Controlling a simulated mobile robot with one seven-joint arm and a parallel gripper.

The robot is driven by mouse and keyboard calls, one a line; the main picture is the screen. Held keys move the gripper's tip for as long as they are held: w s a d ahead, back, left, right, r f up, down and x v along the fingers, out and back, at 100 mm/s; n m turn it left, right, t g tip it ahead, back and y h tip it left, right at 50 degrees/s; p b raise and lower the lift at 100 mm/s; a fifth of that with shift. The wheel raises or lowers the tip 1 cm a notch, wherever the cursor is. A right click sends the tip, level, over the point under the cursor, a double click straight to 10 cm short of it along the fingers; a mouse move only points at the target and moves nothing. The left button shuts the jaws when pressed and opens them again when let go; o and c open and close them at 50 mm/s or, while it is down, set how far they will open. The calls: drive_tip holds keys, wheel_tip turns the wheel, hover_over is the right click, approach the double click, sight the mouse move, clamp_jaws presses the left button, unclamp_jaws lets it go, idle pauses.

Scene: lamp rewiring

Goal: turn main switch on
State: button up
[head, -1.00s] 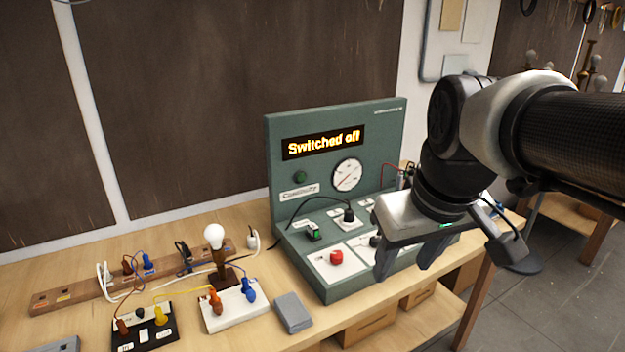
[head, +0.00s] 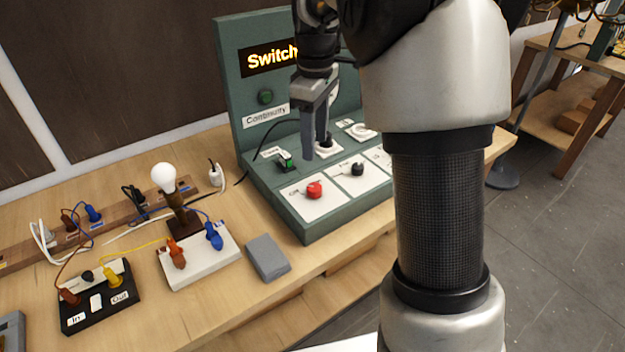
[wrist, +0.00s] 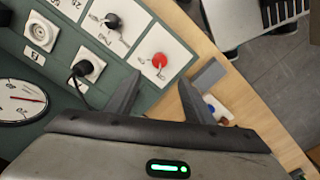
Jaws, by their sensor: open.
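The green test panel (head: 318,213) stands on the bench; its display (head: 270,58) shows "Switch", with the rest hidden by my arm. A small black switch with a green part (head: 287,162) sits on its sloped face at the left. A red knob (head: 314,190) is on a white plate in front; it also shows in the wrist view (wrist: 159,60). The labels are too small to tell which is the main switch. My gripper (head: 316,150) is open and empty, fingers down, above the panel to the right of the green switch. The wrist view (wrist: 158,80) shows nothing between the fingers.
A black knob (head: 357,169) is right of the red one. A plugged black cable (head: 324,148) is close behind my fingers. A lamp with a white bulb (head: 164,178), a white socket block (head: 200,262) and a grey box (head: 267,257) stand at left.

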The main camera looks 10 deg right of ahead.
sight(315, 186)
wheel_tip(315, 186, down, 13)
drive_tip(key=shift+b, duration=0.5)
drive_tip(key=c, duration=1.1)
drive_tip(key=shift+o, duration=0.3)
